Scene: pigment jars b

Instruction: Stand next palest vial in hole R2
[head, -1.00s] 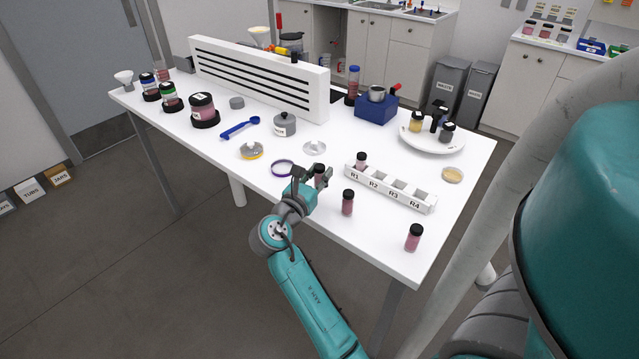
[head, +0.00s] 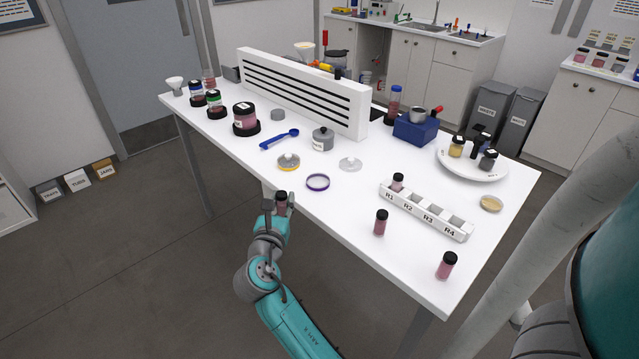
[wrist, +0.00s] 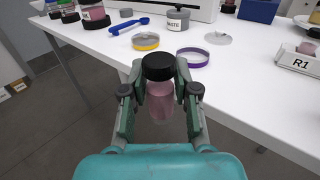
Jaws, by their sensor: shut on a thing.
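My gripper (head: 281,209) is shut on a pink vial (wrist: 160,100) with a black cap. The vial is upright between the fingers, off the table's front edge; it also shows in the head view (head: 281,200). The white rack (head: 425,212) has holes marked R1 to R4. A capped vial (head: 397,182) stands in R1, and R2, R3 and R4 look empty. Two more black-capped pink vials stand on the table in front of the rack, one near its middle (head: 380,223) and one near the table corner (head: 446,265). The rack's R1 end (wrist: 300,63) shows in the wrist view.
A purple ring (head: 318,182), a clear lid (head: 350,164) and a yellow-rimmed dish (head: 288,162) lie left of the rack. A grey waste pot (head: 322,139) and a blue spoon (head: 279,140) are behind them. A tan disc (head: 491,203) lies right of the rack.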

